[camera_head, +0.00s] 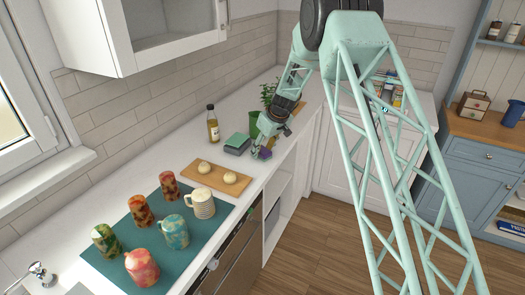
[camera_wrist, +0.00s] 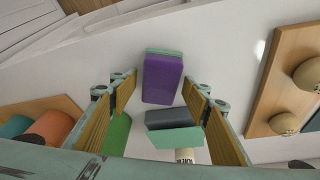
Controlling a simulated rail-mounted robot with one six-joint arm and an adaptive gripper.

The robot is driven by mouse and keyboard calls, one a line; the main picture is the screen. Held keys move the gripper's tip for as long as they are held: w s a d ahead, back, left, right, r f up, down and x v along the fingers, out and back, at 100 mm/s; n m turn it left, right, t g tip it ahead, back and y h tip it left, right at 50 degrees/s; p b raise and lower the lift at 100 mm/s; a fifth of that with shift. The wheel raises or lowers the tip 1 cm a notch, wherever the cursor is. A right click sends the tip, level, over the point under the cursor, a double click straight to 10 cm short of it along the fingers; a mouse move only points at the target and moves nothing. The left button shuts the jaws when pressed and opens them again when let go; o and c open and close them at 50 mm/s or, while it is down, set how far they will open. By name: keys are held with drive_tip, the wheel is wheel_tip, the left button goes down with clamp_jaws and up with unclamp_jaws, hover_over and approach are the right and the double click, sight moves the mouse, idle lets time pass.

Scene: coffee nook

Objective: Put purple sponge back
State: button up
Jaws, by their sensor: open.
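The purple sponge (camera_wrist: 163,80) lies on the white counter, with a thin green layer along its far edge in the wrist view. In the head view only a small purple part (camera_head: 265,154) shows near the counter's front edge, beneath my gripper. My gripper (camera_wrist: 160,93) is open, its wooden-looking fingers on either side of the sponge with gaps at both sides. The head view shows my gripper (camera_head: 262,142) low over the counter. A grey and green sponge stack (camera_head: 237,143) sits beside it and also shows in the wrist view (camera_wrist: 173,118).
A bottle (camera_head: 213,125) stands behind the stack. A green pot (camera_head: 254,124) with a plant is close to my gripper. A wooden board (camera_head: 190,178) with two buns lies nearby. Several mugs stand on a teal mat (camera_head: 105,262) at the front.

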drive_tip(key=v, duration=1.2)
drive_tip(key=shift+r, duration=0.1)
idle(0.9)
